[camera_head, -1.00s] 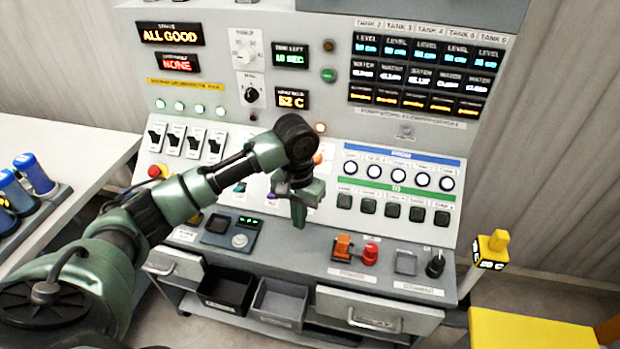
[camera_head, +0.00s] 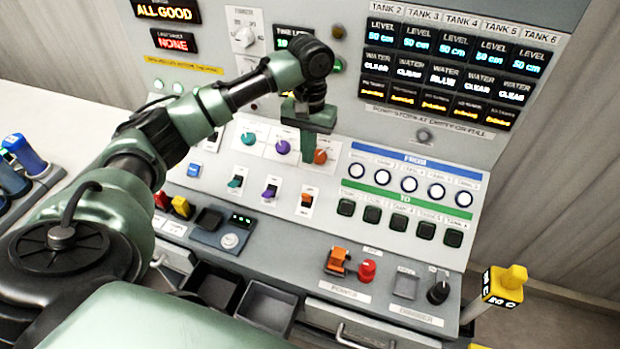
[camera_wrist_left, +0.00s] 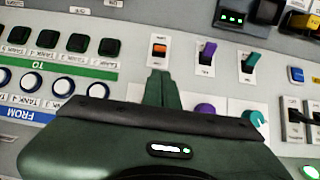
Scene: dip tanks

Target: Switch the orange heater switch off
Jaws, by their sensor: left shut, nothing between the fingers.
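A small orange switch (camera_head: 307,199) sits on a white plate on the sloped panel, right of a purple and a teal switch. In the left wrist view the orange switch (camera_wrist_left: 159,48) lies just beyond my fingertips, with a gap. Its label is too small to read, and I cannot tell which way it is set. My left gripper (camera_head: 307,158) is shut and empty, above the switch in the head view, beside the orange knob (camera_head: 320,157). It also shows in the left wrist view (camera_wrist_left: 161,75). My right gripper is not in view.
The purple switch (camera_head: 270,191) and teal switch (camera_head: 235,183) are close by on the left. Round white buttons (camera_head: 409,185) and dark green buttons (camera_head: 399,222) are on the right. A larger orange switch (camera_head: 337,260) and red knob (camera_head: 366,269) stand on the ledge below.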

